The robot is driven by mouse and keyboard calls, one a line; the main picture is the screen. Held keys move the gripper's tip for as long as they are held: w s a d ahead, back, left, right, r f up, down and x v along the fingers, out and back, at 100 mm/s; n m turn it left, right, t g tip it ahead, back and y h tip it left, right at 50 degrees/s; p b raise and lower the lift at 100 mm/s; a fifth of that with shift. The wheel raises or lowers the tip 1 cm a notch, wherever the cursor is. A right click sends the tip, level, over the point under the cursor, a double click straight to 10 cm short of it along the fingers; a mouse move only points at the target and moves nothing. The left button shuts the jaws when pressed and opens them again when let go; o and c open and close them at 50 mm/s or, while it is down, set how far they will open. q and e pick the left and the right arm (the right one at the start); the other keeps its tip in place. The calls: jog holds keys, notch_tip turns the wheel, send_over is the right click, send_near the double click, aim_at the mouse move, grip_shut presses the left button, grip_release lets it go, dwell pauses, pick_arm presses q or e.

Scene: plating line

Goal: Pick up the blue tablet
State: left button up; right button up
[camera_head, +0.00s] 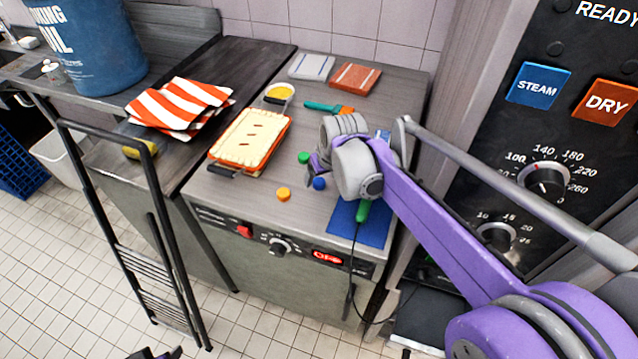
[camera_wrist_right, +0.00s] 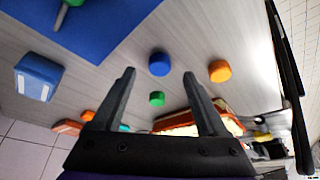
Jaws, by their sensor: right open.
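The blue tablet (camera_head: 319,183) is a small round disc lying on the grey counter top. A green tablet (camera_head: 304,157) and an orange tablet (camera_head: 283,194) lie near it. My right gripper (camera_head: 314,172) is just above and beside the blue tablet, partly hidden behind my own wrist. In the right wrist view the gripper (camera_wrist_right: 159,75) is open and empty, and the blue tablet (camera_wrist_right: 159,64) shows between its fingertips, apart from both.
A blue mat (camera_head: 374,229) with a green-handled tool (camera_head: 363,210) lies right of the tablets. An orange-rimmed tray (camera_head: 243,160) stands to the left. A blue block (camera_wrist_right: 38,76) shows in the wrist view.

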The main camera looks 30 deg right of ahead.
aim_at(319, 181)
jog(key=x, duration=0.3)
jog(key=shift+w+f, duration=0.25)
jog(key=shift+w, duration=0.1)
grip_shut()
